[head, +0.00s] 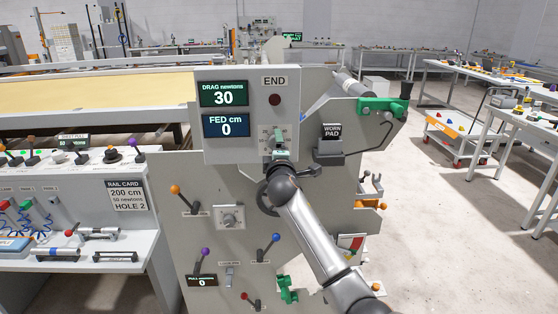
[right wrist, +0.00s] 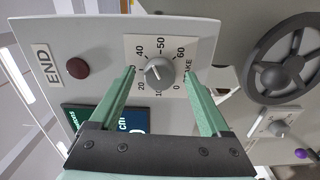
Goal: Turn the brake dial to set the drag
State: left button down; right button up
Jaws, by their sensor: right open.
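The brake dial (right wrist: 160,72) is a round grey knob on a white scale plate numbered from 0 to 60, in the right wrist view. My right gripper (right wrist: 160,76) is open, its green fingers on either side of the dial with gaps visible; depth is unclear. In the head view my right gripper (head: 280,148) is in front of the grey panel and hides most of the dial. The drag display (head: 223,94) reads 30 newtons. The rail card (head: 128,195) reads 200 cm, 50 newtons, hole 2. My left gripper is out of view.
The FED display (head: 226,126) reads 0 cm. A dark red END button (head: 274,99) sits above the dial. A black handwheel (right wrist: 283,66) is near my right gripper. A worn pad box (head: 330,146) is at right. Several levers stick out below, including a blue-knobbed one (head: 268,246).

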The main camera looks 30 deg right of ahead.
jog(key=v, duration=1.1)
jog(key=shift+a, duration=0.15)
jog(key=shift+s+f, duration=0.1)
jog(key=shift+s, duration=0.05)
jog(key=s+a+f+m+g+y, duration=0.1)
jog(key=s+a+f+y, duration=0.2)
jog(key=f, duration=0.5)
jog(key=s+a+f+m+g+y, duration=0.1)
jog(key=s+a+f+y, duration=0.2)
jog(key=f, duration=0.6)
jog(key=s+a+f+g+y, duration=0.1)
jog(key=s+a+f, duration=0.35)
jog(key=f, duration=0.35)
jog(key=s+a+f+m+g+y+p, duration=0.1)
jog(key=s+a+f+m+y, duration=0.1)
jog(key=s+f, duration=0.4)
jog(key=s+a+f+m+g+y, duration=0.2)
jog(key=s+a+f+m, duration=0.3)
jog(key=s, duration=0.8)
notch_tip(320, 180, down, 2)
jog(key=a, duration=0.2)
jog(key=shift+a+p, duration=0.25)
jog(key=shift+p, duration=0.15)
jog(key=shift+s, duration=0.1)
